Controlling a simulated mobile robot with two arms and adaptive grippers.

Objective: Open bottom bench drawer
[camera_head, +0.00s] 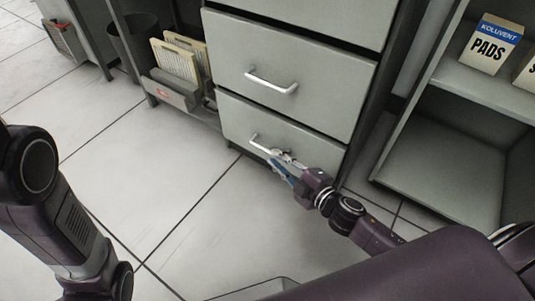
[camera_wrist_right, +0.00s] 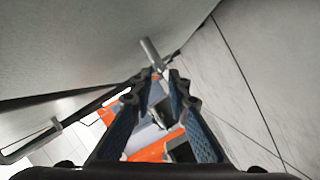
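The bottom bench drawer (camera_head: 238,117) is the lowest of the grey drawer fronts in the head view and looks shut. Its silver bar handle (camera_head: 262,146) runs across its front. My right gripper (camera_head: 279,162) is at the right part of this handle. In the right wrist view the handle (camera_wrist_right: 151,52) reaches down to the gap between the fingertips of my right gripper (camera_wrist_right: 161,77). The fingers stand apart, and I see no firm grip on the bar. My left arm shows at the left of the head view, but its gripper is out of view.
The middle drawer (camera_head: 325,95) with its own handle (camera_head: 271,82) is above. At left stand a dark bin (camera_head: 135,40) and a rack with folders (camera_head: 178,62). An open shelf (camera_head: 440,150) with a PADS box (camera_head: 491,45) is at right. The tiled floor (camera_head: 185,200) in front is clear.

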